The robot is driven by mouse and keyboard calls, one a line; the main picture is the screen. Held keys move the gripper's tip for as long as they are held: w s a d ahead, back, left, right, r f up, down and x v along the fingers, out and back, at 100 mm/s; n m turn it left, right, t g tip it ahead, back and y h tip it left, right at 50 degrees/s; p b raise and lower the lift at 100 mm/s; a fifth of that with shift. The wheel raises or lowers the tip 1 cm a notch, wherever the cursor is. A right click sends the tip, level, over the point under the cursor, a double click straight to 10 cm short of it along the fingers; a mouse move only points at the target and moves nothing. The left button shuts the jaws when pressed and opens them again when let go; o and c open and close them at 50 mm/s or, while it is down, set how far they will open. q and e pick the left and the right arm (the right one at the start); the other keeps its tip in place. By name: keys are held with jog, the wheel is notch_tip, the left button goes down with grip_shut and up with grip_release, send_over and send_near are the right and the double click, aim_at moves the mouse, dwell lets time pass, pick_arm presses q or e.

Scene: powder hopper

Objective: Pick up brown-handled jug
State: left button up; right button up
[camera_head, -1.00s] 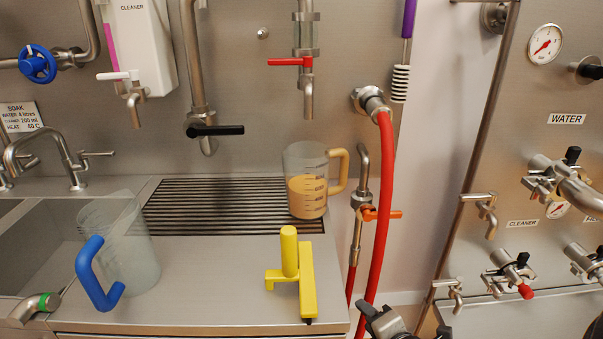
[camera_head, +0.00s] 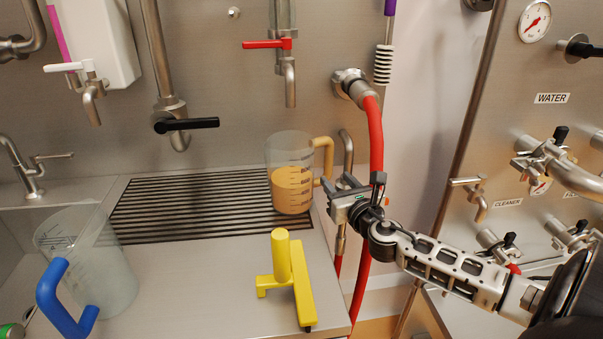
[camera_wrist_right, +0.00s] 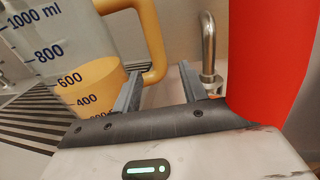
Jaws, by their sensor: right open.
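The brown-handled jug (camera_head: 291,185) is clear with a measuring scale and holds tan liquid. It stands upright on the right end of the dark drain grille, its tan-brown handle (camera_head: 327,155) facing right. My right gripper (camera_head: 335,188) is open beside the handle's lower part, coming from the right. In the right wrist view, the handle (camera_wrist_right: 153,35) shows just beyond and between the two open fingers (camera_wrist_right: 160,72), and the jug body (camera_wrist_right: 60,45) is at left. I cannot tell whether the fingers touch the handle. My left gripper is not in view.
A blue-handled jug (camera_head: 95,265) stands at left on the counter. A yellow tool (camera_head: 283,265) lies in front of the grille. A red hose (camera_head: 375,140) hangs close to my right gripper and shows large in the wrist view (camera_wrist_right: 270,60). Taps hang above.

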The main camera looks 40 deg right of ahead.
aim_at(330, 173)
jog(key=shift+x, duration=2.85)
grip_shut()
jog(key=shift+r, duration=0.1)
